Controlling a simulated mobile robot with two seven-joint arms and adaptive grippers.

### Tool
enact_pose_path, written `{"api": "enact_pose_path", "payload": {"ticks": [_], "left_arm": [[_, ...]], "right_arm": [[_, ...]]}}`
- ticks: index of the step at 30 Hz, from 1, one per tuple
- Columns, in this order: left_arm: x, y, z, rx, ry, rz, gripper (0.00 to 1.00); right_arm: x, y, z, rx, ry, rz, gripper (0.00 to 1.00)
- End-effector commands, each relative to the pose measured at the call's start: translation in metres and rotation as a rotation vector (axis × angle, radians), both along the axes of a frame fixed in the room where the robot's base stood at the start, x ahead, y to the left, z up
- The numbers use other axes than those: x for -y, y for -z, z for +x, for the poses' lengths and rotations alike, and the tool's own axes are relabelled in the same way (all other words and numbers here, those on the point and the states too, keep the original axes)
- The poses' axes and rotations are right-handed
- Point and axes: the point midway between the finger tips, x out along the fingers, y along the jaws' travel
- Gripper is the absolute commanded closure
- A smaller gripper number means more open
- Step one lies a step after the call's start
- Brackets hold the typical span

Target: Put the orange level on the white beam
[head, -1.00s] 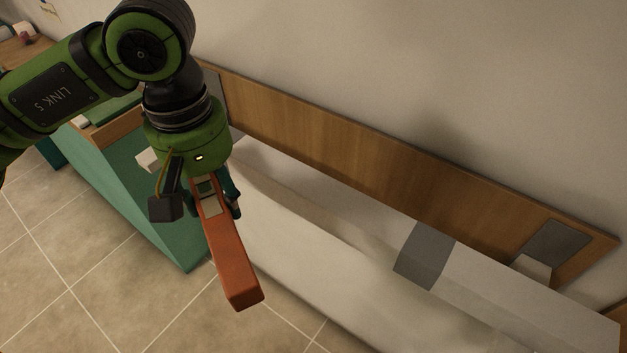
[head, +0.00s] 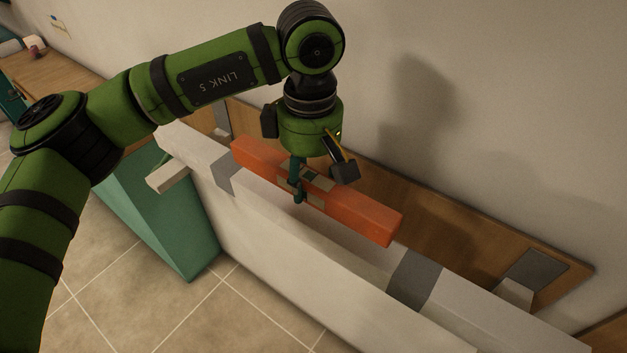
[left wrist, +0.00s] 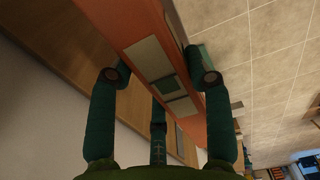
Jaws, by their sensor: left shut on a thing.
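The orange level (head: 365,213) is a long bar with pale and green windows near its middle. My left gripper (head: 300,185) is shut on it around the middle, from above. The level appears roughly parallel to the white beam (head: 345,240), over its back part; whether it touches the beam I cannot tell. The beam is long and white with grey bands. In the left wrist view the level (left wrist: 150,60) runs between my green fingers (left wrist: 158,90). My right gripper is not in view.
A wooden board (head: 440,225) runs along the wall behind the beam. A green plasterboard piece (head: 160,215) stands at the beam's left end, by a pale block (head: 168,177). Tiled floor (head: 130,300) lies in front.

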Motion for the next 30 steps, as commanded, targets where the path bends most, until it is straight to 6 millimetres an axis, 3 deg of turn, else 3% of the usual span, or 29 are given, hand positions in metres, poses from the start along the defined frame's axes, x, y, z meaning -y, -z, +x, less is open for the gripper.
{"api": "enact_pose_path", "payload": {"ticks": [5,12,22,23,24,30], "left_arm": [[0.005,0.010,0.006,-0.002,0.001,0.002,0.90],[0.004,0.041,0.006,-0.001,0.000,0.002,0.90],[0.004,0.047,0.006,0.001,0.000,0.000,0.90],[0.004,0.047,0.006,0.001,0.000,0.002,0.42],[0.004,0.046,0.006,0.001,0.000,0.001,0.26],[0.004,0.046,0.006,0.001,0.000,0.001,0.26]], "right_arm": [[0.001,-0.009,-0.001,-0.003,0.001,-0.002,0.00],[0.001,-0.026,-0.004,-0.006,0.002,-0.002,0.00],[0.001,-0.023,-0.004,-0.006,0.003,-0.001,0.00],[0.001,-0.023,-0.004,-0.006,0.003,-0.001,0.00],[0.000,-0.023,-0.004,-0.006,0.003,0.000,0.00],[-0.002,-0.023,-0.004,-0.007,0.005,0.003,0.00]]}}
